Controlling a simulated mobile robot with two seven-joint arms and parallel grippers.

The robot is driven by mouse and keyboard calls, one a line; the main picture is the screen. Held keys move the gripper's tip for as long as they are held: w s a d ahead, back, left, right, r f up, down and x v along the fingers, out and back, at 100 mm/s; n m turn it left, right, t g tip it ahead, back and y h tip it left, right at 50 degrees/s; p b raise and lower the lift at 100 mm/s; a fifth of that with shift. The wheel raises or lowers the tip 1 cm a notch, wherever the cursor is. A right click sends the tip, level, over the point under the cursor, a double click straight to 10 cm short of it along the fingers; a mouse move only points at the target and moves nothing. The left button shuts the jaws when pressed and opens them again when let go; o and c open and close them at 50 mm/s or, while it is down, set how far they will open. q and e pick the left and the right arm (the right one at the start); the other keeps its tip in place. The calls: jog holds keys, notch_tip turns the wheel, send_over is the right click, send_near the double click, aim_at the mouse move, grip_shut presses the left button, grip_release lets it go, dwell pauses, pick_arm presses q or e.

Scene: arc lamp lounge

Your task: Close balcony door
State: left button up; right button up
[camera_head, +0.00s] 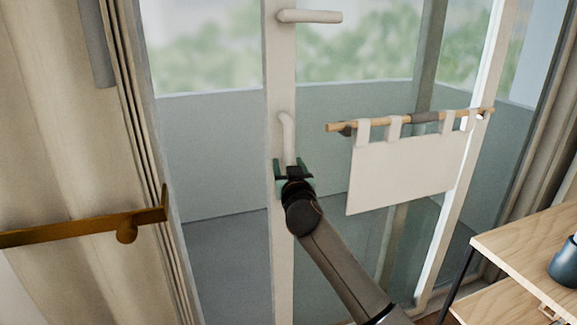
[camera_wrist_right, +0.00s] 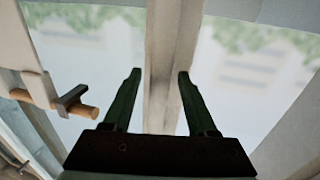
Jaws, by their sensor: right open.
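The balcony door is glass with a white frame, and its upright white stile (camera_head: 280,75) stands near the middle of the head view. A white lever handle (camera_head: 310,16) sticks out to the right near the top. A curved white handle (camera_head: 287,128) sits lower on the stile. My right gripper (camera_head: 290,163) is open and empty at the stile, just below the curved handle. In the right wrist view its two dark green fingers (camera_wrist_right: 159,76) are apart, with the pale stile (camera_wrist_right: 160,60) showing between them. I cannot tell whether they touch it. My left gripper is out of view.
A white cloth (camera_head: 405,168) hangs from a wooden rod (camera_head: 370,124) right of my gripper. A beige curtain (camera_head: 60,100) and a brass-coloured bar (camera_head: 75,228) are at left. A wooden shelf unit (camera_head: 530,245) with a dark cup (camera_head: 565,262) stands at lower right.

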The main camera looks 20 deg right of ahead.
grip_shut()
dwell(0.3)
dwell(1.1)
